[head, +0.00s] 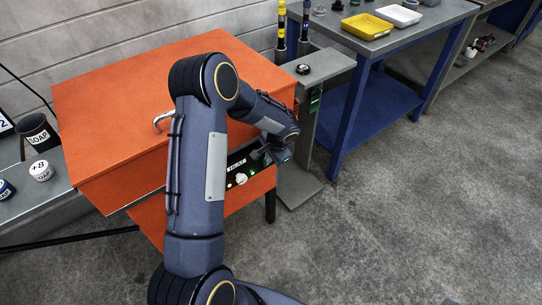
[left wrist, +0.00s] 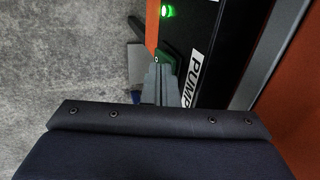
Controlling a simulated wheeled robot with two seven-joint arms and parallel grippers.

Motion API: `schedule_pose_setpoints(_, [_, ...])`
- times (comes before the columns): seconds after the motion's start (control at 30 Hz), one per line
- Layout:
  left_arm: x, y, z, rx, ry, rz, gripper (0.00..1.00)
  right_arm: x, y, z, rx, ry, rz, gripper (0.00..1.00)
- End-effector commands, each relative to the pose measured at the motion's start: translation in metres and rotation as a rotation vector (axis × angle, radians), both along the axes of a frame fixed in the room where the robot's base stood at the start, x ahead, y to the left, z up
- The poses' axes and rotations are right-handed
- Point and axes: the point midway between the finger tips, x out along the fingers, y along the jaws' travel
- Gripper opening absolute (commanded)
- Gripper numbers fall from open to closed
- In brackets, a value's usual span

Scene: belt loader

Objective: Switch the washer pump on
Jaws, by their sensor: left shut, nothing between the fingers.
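The orange washer (head: 110,95) stands in the middle left of the head view, with a dark control panel (head: 256,166) on its front. In the left wrist view a PUMP label (left wrist: 194,80) is on the panel, beside a green switch (left wrist: 170,60). A round green light (left wrist: 167,11) glows above the switch. My left gripper (head: 270,156) is shut and empty in front of the panel. Its fingertips (left wrist: 161,66) lie at the green switch and partly cover it. I cannot tell whether they touch it. My right gripper is out of view.
A pale knob (head: 241,178) sits on the panel left of my gripper. A grey stand (head: 328,64) is right of the washer, then a blue-legged table with a yellow tray (head: 366,26). Soap containers (head: 39,134) stand at left. The floor at right is clear.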

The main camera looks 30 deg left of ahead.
Motion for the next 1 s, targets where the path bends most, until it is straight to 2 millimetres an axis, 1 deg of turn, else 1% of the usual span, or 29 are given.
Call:
schedule_pose_setpoints(0.17, [0.0,0.0,0.001,0.001,-0.001,0.001,0.0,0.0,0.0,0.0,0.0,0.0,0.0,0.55])
schedule_pose_setpoints(0.5, [0.0,0.0,0.015,0.0,-0.002,0.002,0.0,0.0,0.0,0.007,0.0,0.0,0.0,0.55])
schedule_pose_setpoints(0.87, [0.0,0.0,0.015,0.001,-0.001,0.001,0.0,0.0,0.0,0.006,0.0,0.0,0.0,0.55])
schedule_pose_setpoints(1.0, [0.0,-0.003,0.016,0.002,-0.001,0.0,0.0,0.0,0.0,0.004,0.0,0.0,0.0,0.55])
